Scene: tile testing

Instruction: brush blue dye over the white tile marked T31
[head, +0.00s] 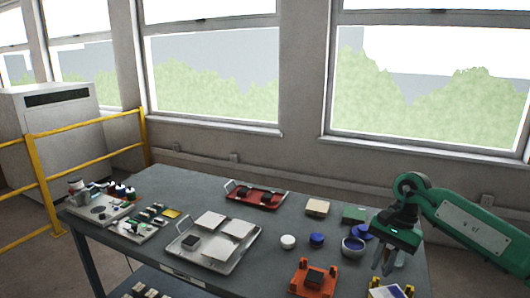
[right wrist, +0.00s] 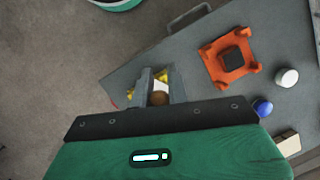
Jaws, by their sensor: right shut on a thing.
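White tiles lie on a pale metal tray (head: 190,255) in the head view: a rear one (head: 210,220), a right one (head: 237,228) and a front one (head: 217,250). No T31 mark is readable. My right gripper (head: 387,266) is at the table's right side, pointing down; it also shows in the right wrist view (right wrist: 160,88). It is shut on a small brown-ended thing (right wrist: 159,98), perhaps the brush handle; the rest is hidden. My left gripper is out of view.
A yellow-and-white holder (head: 388,291) is below my right gripper. An orange stand with a dark block (head: 314,277) is to its left. A white round thing (head: 288,242), a red tray (head: 257,196) and boards with small parts (head: 105,212) share the table.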

